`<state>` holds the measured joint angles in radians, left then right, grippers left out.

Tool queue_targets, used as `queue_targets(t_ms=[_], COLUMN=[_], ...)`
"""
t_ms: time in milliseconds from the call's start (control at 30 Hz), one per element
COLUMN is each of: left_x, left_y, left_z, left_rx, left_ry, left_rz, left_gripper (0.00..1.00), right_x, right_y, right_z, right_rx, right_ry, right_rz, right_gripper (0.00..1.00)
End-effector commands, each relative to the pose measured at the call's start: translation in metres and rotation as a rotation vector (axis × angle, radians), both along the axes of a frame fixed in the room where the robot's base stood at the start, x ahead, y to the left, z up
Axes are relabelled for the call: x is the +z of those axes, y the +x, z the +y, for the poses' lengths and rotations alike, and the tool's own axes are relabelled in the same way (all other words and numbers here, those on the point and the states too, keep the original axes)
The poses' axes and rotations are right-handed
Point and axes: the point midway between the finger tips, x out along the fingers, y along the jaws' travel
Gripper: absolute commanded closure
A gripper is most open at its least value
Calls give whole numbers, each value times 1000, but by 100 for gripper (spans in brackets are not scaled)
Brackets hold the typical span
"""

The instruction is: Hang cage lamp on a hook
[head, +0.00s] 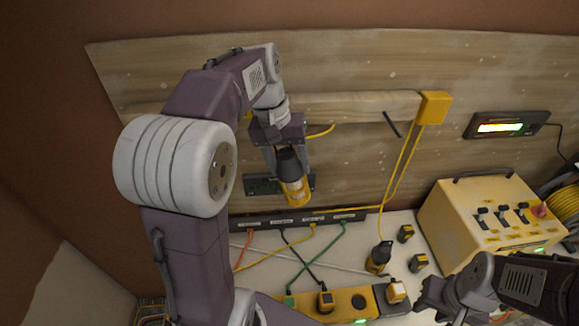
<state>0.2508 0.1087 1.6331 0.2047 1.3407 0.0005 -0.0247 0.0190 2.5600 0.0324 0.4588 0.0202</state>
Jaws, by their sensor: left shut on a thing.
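My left gripper (287,162) is shut on a black and yellow cylindrical thing, which looks like the cage lamp (294,190). It hangs nearly upright, yellow end down, in front of the board and above the black strip. A dark slanted peg (392,124), possibly a hook, sticks out from the wooden rail (350,106) to the right of the lamp. Any hook behind my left arm is hidden. My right gripper (432,298) is low at the right, by the bench's front; its jaw opening is not clear.
A yellow junction box (434,107) with a dangling yellow cable is at the rail's right end. A lit display (507,125) is beside it. A yellow switch box (490,222) stands at the right.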

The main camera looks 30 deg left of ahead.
Motion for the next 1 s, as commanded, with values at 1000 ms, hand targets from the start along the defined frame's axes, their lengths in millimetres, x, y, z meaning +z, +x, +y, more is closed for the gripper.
queue_targets(t_ms=[1000], left_x=[-18], left_y=[46], left_z=[28], left_rx=[0], left_ry=[0], left_rz=[-1], left_gripper=[100], right_x=[18], right_y=[0], right_z=[0], right_rx=[0], right_ry=[0], right_rz=[0], right_gripper=[64])
